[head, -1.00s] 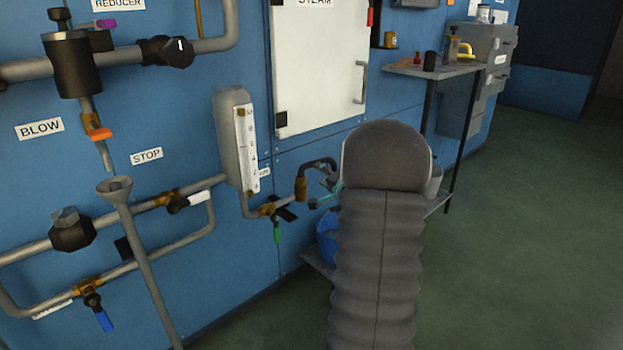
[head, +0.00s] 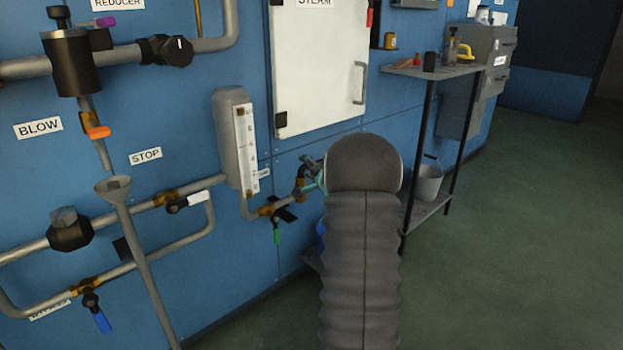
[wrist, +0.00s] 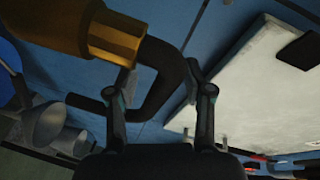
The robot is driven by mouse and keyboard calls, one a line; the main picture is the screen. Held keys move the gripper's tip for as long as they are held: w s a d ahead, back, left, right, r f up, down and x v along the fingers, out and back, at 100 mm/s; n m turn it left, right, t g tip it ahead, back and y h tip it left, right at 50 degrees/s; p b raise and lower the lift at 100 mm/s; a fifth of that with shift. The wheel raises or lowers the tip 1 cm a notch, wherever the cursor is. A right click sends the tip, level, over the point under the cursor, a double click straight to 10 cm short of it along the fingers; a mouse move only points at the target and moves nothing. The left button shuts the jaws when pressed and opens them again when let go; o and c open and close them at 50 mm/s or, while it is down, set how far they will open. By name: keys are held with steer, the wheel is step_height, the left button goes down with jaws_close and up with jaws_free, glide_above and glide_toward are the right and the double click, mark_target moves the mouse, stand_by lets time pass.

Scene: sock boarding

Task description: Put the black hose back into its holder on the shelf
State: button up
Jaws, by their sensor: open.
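The black hose (wrist: 167,88) curves down from a brass fitting (wrist: 115,38) in the wrist view, and its loose-looking end points left. My gripper (wrist: 160,86) is open, with one finger on each side of the hose's bend; I cannot tell whether they touch it. In the head view the hose (head: 308,164) shows only in part above the brass valve at the wall, beside the gauge. My arm hides most of the gripper there. The shelf (head: 435,71) stands at the right against the wall. I cannot make out a hose holder on it.
The shelf's top carries a dark cylinder (head: 429,61), a bottle and a yellow item (head: 465,51). A grey bucket (head: 428,183) stands on its lower level. Pipes, valves and a funnel (head: 114,188) line the blue wall at left. The green floor at right is clear.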

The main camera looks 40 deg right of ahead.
jaws_close()
